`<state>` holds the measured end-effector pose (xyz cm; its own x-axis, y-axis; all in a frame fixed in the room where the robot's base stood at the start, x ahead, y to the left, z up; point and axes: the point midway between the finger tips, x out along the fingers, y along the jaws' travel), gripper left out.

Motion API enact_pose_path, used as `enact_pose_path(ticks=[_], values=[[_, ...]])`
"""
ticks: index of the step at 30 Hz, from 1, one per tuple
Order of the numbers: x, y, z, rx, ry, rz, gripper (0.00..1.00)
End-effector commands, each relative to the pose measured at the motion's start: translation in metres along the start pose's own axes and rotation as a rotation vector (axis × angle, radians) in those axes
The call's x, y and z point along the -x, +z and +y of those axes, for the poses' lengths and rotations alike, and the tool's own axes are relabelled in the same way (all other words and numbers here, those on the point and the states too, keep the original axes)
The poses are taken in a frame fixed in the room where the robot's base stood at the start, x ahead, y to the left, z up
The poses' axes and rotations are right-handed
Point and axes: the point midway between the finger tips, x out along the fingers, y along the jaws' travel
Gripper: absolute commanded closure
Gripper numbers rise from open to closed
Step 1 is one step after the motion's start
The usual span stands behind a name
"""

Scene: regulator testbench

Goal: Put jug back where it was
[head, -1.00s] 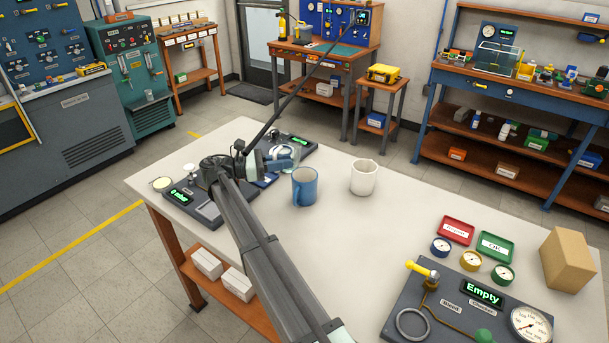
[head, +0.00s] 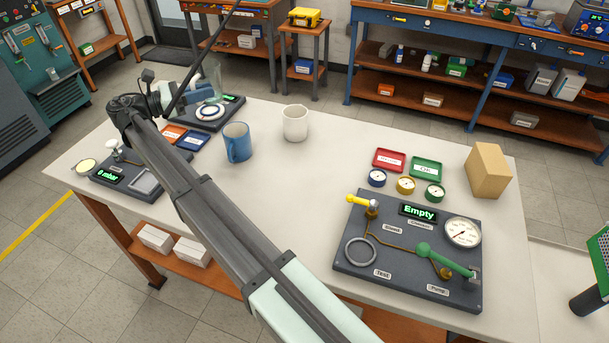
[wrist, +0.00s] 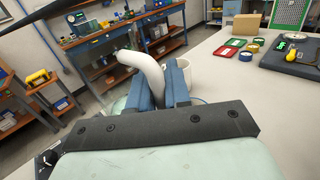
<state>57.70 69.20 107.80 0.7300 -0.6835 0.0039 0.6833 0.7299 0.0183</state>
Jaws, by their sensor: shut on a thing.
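The jug (head: 211,84) is clear glass and hard to make out at the far left of the table. A thick white curved handle shows in the wrist view (wrist: 148,66). My gripper (head: 166,97) is shut on that handle; its blue fingers (wrist: 172,88) stand either side of it. The jug appears raised above a dark unit with a white-and-blue ring (head: 209,112). The fingers' contact is partly hidden in the head view, and the glass body is mostly hidden in the wrist view.
A blue mug (head: 237,142) and a white cup (head: 295,122) stand right of the jug. A scale-like unit reading "0 mbar" (head: 118,177) is at the left edge. The table's middle is clear.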

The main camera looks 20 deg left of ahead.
Motion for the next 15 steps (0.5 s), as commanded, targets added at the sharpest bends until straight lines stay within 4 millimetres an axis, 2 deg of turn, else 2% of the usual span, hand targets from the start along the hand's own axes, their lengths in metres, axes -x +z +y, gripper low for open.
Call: enact_pose_path(ticks=[10, 15], values=[[-0.034, 0.003, -0.037, 0.000, 0.037, 0.003, 1.00], [-0.061, 0.004, -0.069, 0.001, 0.070, 0.005, 1.00]])
